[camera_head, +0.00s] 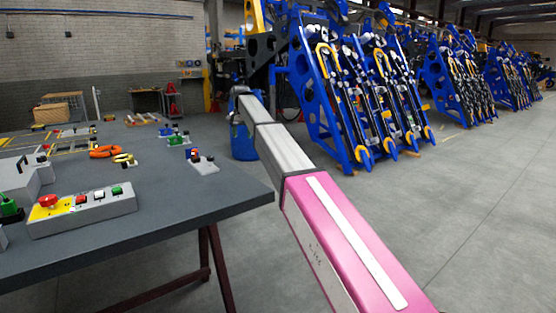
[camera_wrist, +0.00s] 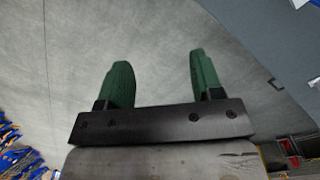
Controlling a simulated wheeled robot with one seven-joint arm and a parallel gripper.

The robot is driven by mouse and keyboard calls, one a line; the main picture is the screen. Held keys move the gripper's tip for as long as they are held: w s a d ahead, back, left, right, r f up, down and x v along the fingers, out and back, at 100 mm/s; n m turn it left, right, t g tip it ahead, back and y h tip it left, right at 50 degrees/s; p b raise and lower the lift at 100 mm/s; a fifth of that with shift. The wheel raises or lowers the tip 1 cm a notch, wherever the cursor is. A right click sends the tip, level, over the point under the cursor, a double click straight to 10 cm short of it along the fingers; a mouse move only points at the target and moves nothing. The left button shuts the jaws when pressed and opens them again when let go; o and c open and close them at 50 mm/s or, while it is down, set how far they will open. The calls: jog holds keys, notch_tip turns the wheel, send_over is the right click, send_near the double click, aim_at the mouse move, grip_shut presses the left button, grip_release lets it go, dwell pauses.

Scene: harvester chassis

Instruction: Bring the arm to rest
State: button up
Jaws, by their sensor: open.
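My gripper (camera_wrist: 160,72) shows in the wrist view with its two green fingers wide apart. It is open, and only bare grey floor shows between the fingers. In the head view my arm, with pink and grey links, reaches from the lower right up toward the middle, past the right end of the table. I cannot make out the gripper's fingers in the head view.
A dark grey table (camera_head: 150,222) fills the left and bears a button box (camera_head: 82,210), orange rings (camera_head: 105,152) and small parts. Blue racks (camera_head: 318,95) with hanging parts stand behind at the right. The right floor is clear.

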jog(key=s+d+f, duration=0.5)
jog(key=d+f, duration=0.2)
jog(key=f, duration=0.2)
jog(key=s+d+f, duration=0.5)
jog(key=d+f, duration=0.2)
jog(key=f, duration=0.2)
jog(key=s+d+f, duration=0.5)
jog(key=d+f, duration=0.1)
jog(key=f, duration=0.3)
jog(key=s+d+f+n, duration=0.1)
jog(key=s+d+f, duration=0.6)
jog(key=s, duration=0.5)
jog(key=s+d+f, duration=0.8)
jog(key=s+f, duration=0.1)
jog(key=s, duration=0.3)
jog(key=shift+n, duration=0.4)
